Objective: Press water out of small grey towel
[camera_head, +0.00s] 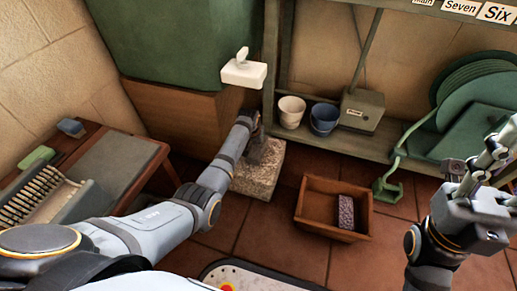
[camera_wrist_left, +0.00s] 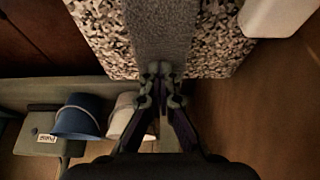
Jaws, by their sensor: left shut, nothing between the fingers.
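The small grey towel (camera_wrist_left: 160,32) lies as a dark grey strip across the top of a speckled stone block (camera_wrist_left: 100,30). In the head view the block (camera_head: 258,185) stands on the floor, and my arm hides part of its top. My left gripper (camera_wrist_left: 162,72) is shut with nothing between its fingers. Its tips are at the towel's near end, over the block's edge; I cannot tell whether they touch the cloth. In the head view the left gripper (camera_head: 262,150) points down at the block. My right gripper (camera_head: 485,165) is open and empty at the far right.
A white fixture (camera_head: 243,73) juts from the green tank (camera_head: 160,40) above the block. A wooden crate (camera_head: 312,212) holding a purple-grey brick (camera_head: 346,212) is right of the block.

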